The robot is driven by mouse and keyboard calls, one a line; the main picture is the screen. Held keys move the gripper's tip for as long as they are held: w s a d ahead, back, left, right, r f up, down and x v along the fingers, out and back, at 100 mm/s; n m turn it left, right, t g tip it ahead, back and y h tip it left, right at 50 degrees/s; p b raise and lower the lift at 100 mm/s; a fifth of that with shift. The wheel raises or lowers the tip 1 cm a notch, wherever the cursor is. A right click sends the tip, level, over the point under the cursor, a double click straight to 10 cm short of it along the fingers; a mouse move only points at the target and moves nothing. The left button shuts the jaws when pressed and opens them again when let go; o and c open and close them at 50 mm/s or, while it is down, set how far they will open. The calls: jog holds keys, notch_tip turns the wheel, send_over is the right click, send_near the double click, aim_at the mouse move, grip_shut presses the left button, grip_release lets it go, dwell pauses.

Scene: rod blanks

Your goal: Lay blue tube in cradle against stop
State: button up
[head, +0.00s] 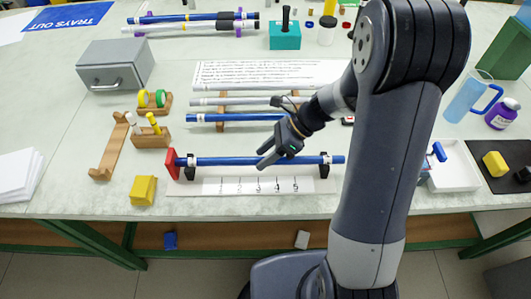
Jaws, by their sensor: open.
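A blue tube (226,161) lies level across two black supports of the cradle (325,168), over a white base with a numbered scale. The red stop (170,164) stands at the cradle's left end. The tube's left end is at or very near the stop; I cannot tell whether they touch. Its right end sticks out past the right support. My gripper (264,159) is open, with its fingers pointing left and down at the tube's middle. The fingers overlap the tube in the picture, and I cannot tell whether they touch it.
A yellow block (143,190) sits left of the cradle near the table's front edge. A grey box (115,65) stands at back left. A white tray (452,172) is at right.

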jog(key=v, duration=1.1)
jog(key=shift+f, duration=0.15)
jog(key=x, duration=1.1)
jog(key=shift+d, duration=0.2)
